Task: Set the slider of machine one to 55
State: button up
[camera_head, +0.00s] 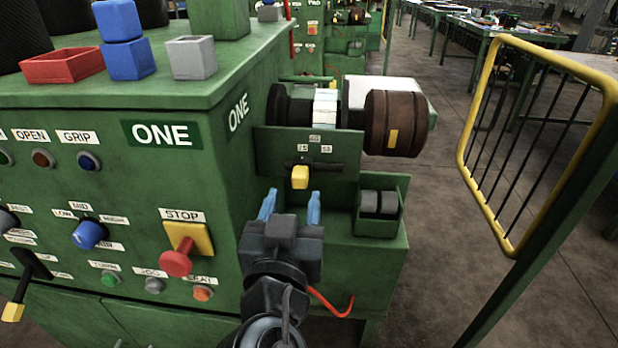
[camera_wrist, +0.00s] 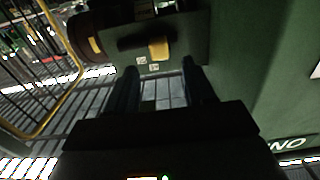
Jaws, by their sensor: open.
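Machine one (camera_head: 225,160) is a green cabinet with "ONE" on its front and side. Its slider (camera_head: 300,177) has a yellow knob on a dark slot, on a green plate at the machine's right side. Small white number labels, too small to read surely, sit above the slot. My gripper (camera_head: 290,207) is open, with two blue fingers pointing up toward the knob, below and apart from it. In the wrist view the yellow knob (camera_wrist: 158,48) shows beyond the fingers (camera_wrist: 158,84), with nothing between them.
A brown roller (camera_head: 395,122) juts out above right of the slider. A small green box with grey rolls (camera_head: 379,203) is to the right of my gripper. A red hook (camera_head: 332,303) hangs beside my arm. A yellow-framed gate (camera_head: 465,150) stands at the right, with clear floor before it.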

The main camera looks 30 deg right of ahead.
aim_at(299, 181)
jog(key=p+x, duration=0.1)
jog(key=x, duration=0.6)
jog(key=shift+w+d, duration=0.25)
jog(key=shift+w, duration=0.05)
grip_shut()
dwell(0.4)
